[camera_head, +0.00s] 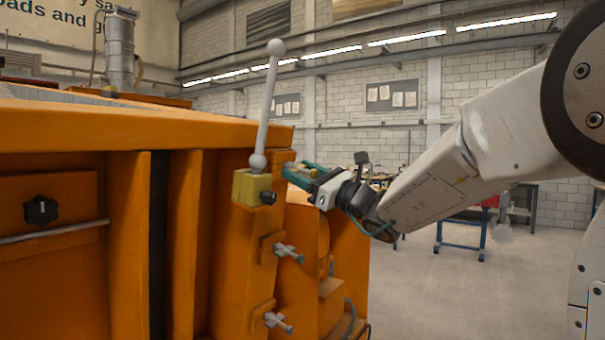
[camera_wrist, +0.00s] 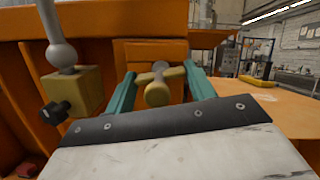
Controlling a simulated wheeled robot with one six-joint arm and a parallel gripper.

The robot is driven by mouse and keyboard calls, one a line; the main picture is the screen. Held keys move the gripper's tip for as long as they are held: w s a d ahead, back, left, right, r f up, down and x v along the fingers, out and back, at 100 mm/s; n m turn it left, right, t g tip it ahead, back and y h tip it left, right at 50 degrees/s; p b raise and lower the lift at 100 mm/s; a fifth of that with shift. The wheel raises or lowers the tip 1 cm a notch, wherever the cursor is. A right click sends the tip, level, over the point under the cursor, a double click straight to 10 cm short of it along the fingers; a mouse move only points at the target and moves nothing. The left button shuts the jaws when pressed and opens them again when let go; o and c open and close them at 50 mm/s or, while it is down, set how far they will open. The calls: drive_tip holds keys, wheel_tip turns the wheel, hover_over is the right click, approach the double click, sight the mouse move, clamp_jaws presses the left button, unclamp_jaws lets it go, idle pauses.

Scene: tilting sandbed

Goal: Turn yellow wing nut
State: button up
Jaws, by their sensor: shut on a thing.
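The yellow wing nut (camera_wrist: 157,93) sits on an orange upright face in the wrist view, its two wings spread left and right with a rounded knob toward me. My gripper (camera_wrist: 160,72) has one teal finger on each side of it and is shut on its wings. In the head view my gripper (camera_head: 297,170) reaches in from the right to the side of the orange machine. The wing nut is mostly hidden there by the fingers.
A lever with ball ends (camera_head: 267,105) rises from a yellow block (camera_head: 251,188) with a black knob, close left of my gripper. Two grey-handled clamps (camera_head: 288,252) are below on the orange machine (camera_head: 130,135). Open floor (camera_head: 460,290) lies to the right.

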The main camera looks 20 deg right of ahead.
drive_tip(key=shift+f+m, duration=0.15)
drive_tip(key=shift+m, duration=0.25)
drive_tip(key=o, duration=1)
drive_tip(key=v, duration=0.7)
drive_tip(key=shift+s+d, duration=0.2)
drive_tip(key=shift+s, duration=0.15)
